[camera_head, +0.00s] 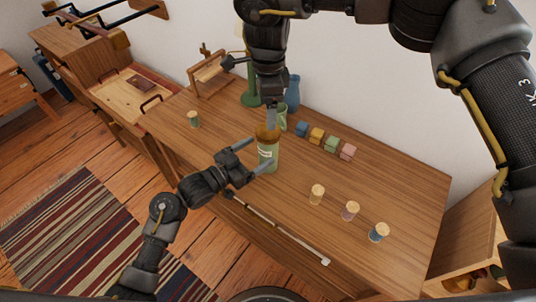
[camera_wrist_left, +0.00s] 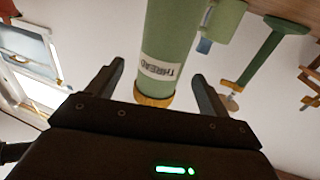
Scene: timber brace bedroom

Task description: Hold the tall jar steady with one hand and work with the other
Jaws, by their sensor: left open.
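The tall jar (camera_head: 268,156) is green with a pale label and a brown lid (camera_head: 267,131), standing upright on the wooden table (camera_head: 225,150). My left gripper (camera_head: 262,153) is open, with one finger on each side of the jar. In the left wrist view the jar (camera_wrist_left: 178,40) appears upside down, its label reading THREAD, between the spread fingers of the left gripper (camera_wrist_left: 158,76). Gaps show on both sides. My right gripper (camera_head: 271,117) points down at the lid from above. Its fingers are seen edge-on, so their opening and any contact with the lid are unclear.
A green mug (camera_head: 282,117), a blue vase (camera_head: 292,93) and a green stand (camera_head: 250,97) are close behind the jar. Several coloured blocks (camera_head: 317,136) line the back. Small corked jars stand front right (camera_head: 317,194) and far left (camera_head: 193,119). A rod (camera_head: 280,231) runs along the front edge.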

